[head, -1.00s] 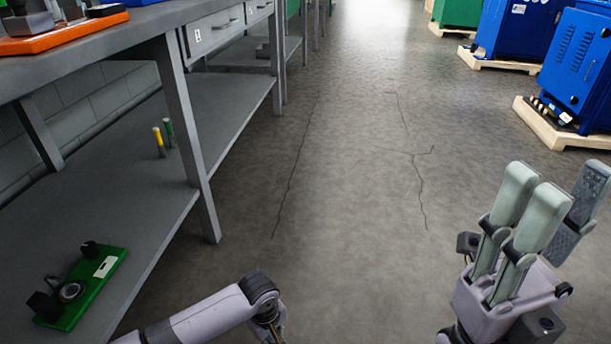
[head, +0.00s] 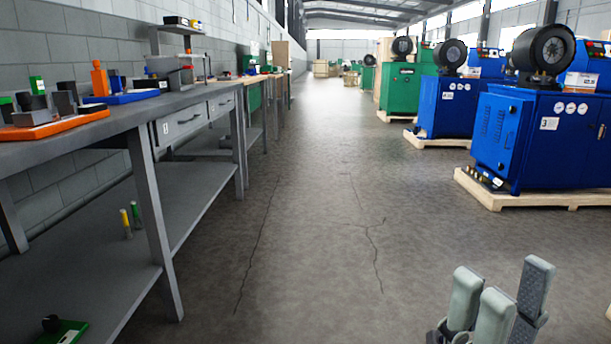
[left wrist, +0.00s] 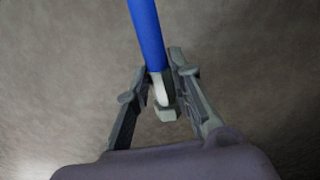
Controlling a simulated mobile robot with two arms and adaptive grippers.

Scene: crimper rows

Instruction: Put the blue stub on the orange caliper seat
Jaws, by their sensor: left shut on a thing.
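The blue stub (left wrist: 148,35) shows in the left wrist view as a blue rod with a pale lower end. My left gripper (left wrist: 160,88) is shut on it near that end, with the floor behind. The rod's far end is cut off by the picture's top edge. In the head view, an orange base (head: 62,128) with dark blocks and a pale label lies on the workbench at the left; it appears to be the orange caliper seat. My right gripper (head: 510,277) is open and empty over the floor at the lower right. My left gripper is outside the head view.
The grey workbench (head: 195,97) also bears a blue tray (head: 128,97) and an orange bottle-shaped thing (head: 99,80). Blue machines (head: 530,140) on pallets line the right. The aisle floor (head: 310,220) is clear.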

